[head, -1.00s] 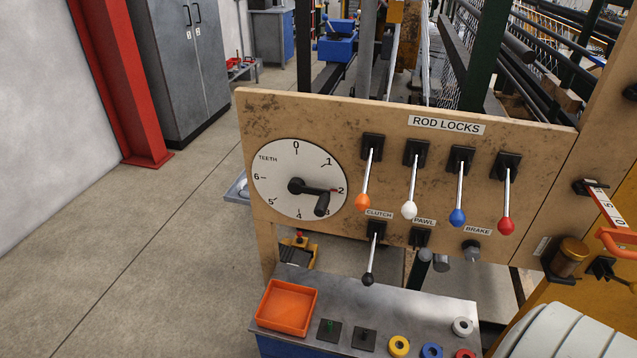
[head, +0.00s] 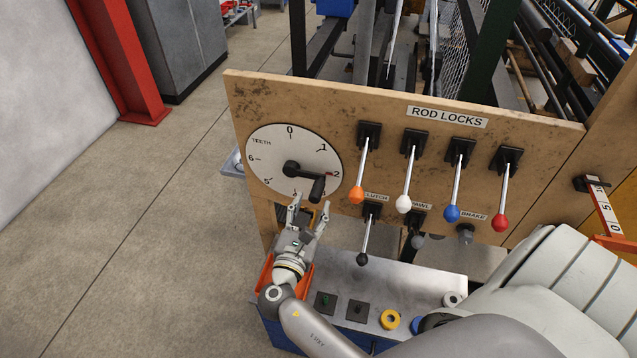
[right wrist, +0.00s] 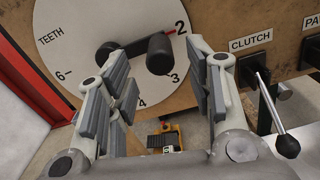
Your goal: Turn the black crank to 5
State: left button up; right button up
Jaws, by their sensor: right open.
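The black crank (head: 317,188) is on the round white TEETH dial (head: 262,145), which is numbered 0 to 6. Its arm points right, with a red tip at 2, and its handle sticks out towards me. My right gripper (head: 311,208) is open and empty, just below the crank handle, with its fingers pointing up at the dial. In the right wrist view the crank handle (right wrist: 159,55) shows between the two spread fingers, apart from both. Part of the dial is hidden behind the left finger there. My left gripper is not in view.
The orange-knobbed lever (head: 357,194) hangs right of the dial. The clutch lever (head: 364,245) with its black knob is right of my gripper. My forearm passes over the metal bench (head: 420,285) and partly hides the orange tray (head: 265,272). Floor is clear at left.

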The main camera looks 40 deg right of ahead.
aim_at(318, 189)
jog(key=p+x, duration=0.1)
jog(key=x, duration=0.5)
jog(key=shift+w, duration=0.1)
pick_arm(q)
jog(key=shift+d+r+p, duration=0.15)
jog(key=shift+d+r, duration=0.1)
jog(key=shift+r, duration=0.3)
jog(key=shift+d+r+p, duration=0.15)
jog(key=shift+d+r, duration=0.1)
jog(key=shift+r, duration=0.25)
pick_arm(e)
jog(key=shift+w+d+f, duration=0.1)
jog(key=shift+w+d, duration=0.25)
jog(key=shift+d, duration=0.15)
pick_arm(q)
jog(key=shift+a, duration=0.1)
pick_arm(e)
grip_shut()
